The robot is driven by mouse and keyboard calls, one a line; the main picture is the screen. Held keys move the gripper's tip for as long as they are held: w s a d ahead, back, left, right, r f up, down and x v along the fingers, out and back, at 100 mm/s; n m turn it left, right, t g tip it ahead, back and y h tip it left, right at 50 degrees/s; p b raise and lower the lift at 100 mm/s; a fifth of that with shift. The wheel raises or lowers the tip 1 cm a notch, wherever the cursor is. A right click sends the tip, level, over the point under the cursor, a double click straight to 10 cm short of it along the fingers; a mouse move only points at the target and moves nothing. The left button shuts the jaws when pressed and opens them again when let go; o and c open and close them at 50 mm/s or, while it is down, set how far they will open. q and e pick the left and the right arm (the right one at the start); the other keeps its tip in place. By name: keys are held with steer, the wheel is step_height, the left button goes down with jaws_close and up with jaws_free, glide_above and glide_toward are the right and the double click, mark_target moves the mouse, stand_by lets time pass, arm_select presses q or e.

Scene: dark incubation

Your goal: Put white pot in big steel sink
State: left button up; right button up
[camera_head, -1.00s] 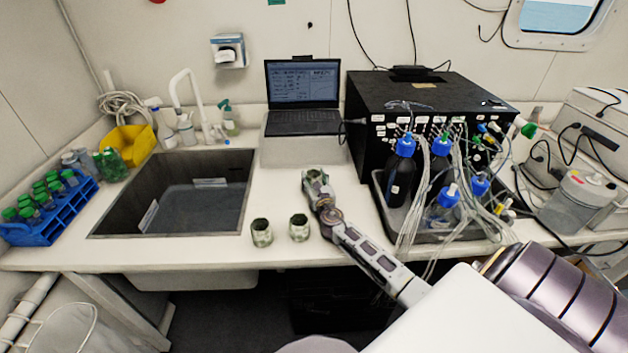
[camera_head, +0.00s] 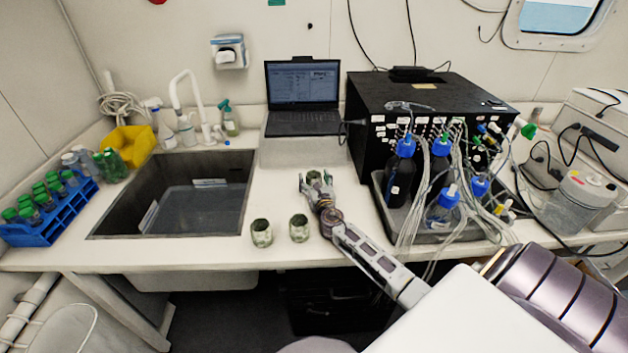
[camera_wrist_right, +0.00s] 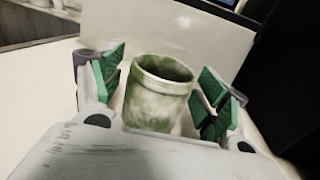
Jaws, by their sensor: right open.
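Three small pots, whitish with green mottling, stand upright on the white counter. Two are near the front edge: the left pot (camera_head: 261,232) and the right pot (camera_head: 299,228). The third pot (camera_head: 314,176) is farther back, and in the right wrist view it (camera_wrist_right: 158,95) stands between the spread green-padded fingers with a gap on each side. My right gripper (camera_head: 315,183) is open around this pot. The big steel sink (camera_head: 130,190) is set into the counter on the left. My left gripper is not in view.
A laptop (camera_head: 302,92) stands behind the third pot. A black box (camera_head: 430,97) with tubes and blue-capped bottles is to the right. A white faucet (camera_head: 186,90) rises behind the sink, and a blue rack (camera_head: 52,222) of green-capped tubes lies left. Counter between sink and laptop is clear.

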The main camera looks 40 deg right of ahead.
steer(key=shift+v, duration=3.05)
steer(key=shift+b+v, duration=0.4)
steer(key=shift+v, duration=2.55)
steer(key=shift+o, duration=0.4)
steer(key=shift+r, duration=0.1)
